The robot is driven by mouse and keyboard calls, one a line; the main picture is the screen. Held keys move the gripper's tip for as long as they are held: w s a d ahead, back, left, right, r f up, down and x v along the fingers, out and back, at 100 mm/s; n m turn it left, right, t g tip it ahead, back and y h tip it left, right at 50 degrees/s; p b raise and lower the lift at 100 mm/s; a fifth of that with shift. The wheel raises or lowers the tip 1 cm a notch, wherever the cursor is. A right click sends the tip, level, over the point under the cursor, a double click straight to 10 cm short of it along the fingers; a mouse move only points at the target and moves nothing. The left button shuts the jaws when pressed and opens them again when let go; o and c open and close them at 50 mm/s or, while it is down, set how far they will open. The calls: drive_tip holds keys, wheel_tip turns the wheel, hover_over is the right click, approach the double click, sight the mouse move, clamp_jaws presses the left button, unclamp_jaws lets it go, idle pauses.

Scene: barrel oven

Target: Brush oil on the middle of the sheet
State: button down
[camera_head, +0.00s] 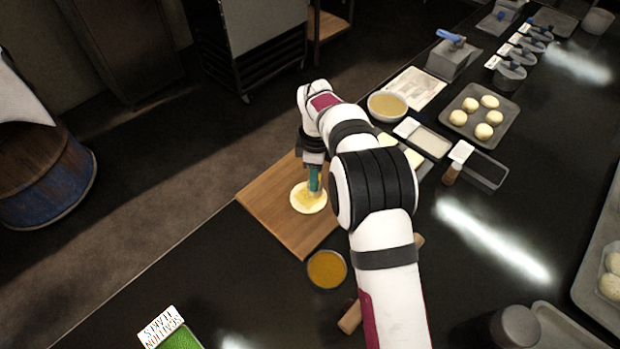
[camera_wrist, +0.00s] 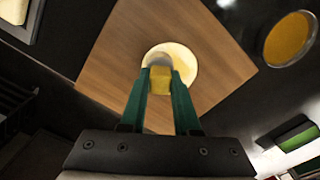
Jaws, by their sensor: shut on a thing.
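A round pale dough sheet (camera_head: 309,200) lies on the wooden board (camera_head: 268,203); it also shows in the wrist view (camera_wrist: 186,62). My gripper (camera_head: 315,181), with green fingers, is directly over the sheet. In the wrist view my gripper (camera_wrist: 160,86) is shut on a brush (camera_wrist: 160,78), whose yellow part shows between the fingertips. The brush is over the sheet, around its middle; I cannot tell whether it touches. The sheet has a yellowish tint near the brush. A bowl of orange-yellow oil (camera_head: 327,268) stands by the board's near corner; it also shows in the wrist view (camera_wrist: 289,39).
A tray of dough balls (camera_head: 478,116), a bowl of pale yellow liquid (camera_head: 387,106) and a white-filled container (camera_head: 429,140) stand to the right. A rolling pin (camera_head: 350,317) lies partly under my arm. A green scallion container (camera_head: 178,338) is at the near left.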

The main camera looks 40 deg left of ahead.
drive_tip(key=shift+s+a, duration=0.1)
drive_tip(key=shift+s, duration=1.95)
wheel_tip(320, 180, up, 6)
drive_tip(key=shift+w, duration=0.1)
drive_tip(key=w+d+r+m, duration=0.5)
drive_tip(key=d+m, duration=0.1)
drive_tip(key=d, duration=0.4)
drive_tip(key=w+d+r+m, duration=0.4)
drive_tip(key=w+d+m, duration=0.15)
drive_tip(key=d, duration=0.35)
drive_tip(key=s+d+r+m, duration=0.1)
drive_tip(key=d+r+m, duration=0.1)
drive_tip(key=d+m, duration=0.2)
drive_tip(key=s+d+r+m, duration=0.1)
drive_tip(key=d+r+m, duration=0.2)
drive_tip(key=d, duration=0.8)
drive_tip(key=s+d+r+m, duration=0.1)
drive_tip(key=d+r+m, duration=0.1)
drive_tip(key=d+m, duration=0.4)
drive_tip(key=shift+s+d+r, duration=0.25)
drive_tip(key=shift+d+r, duration=0.15)
drive_tip(key=shift+d, duration=0.75)
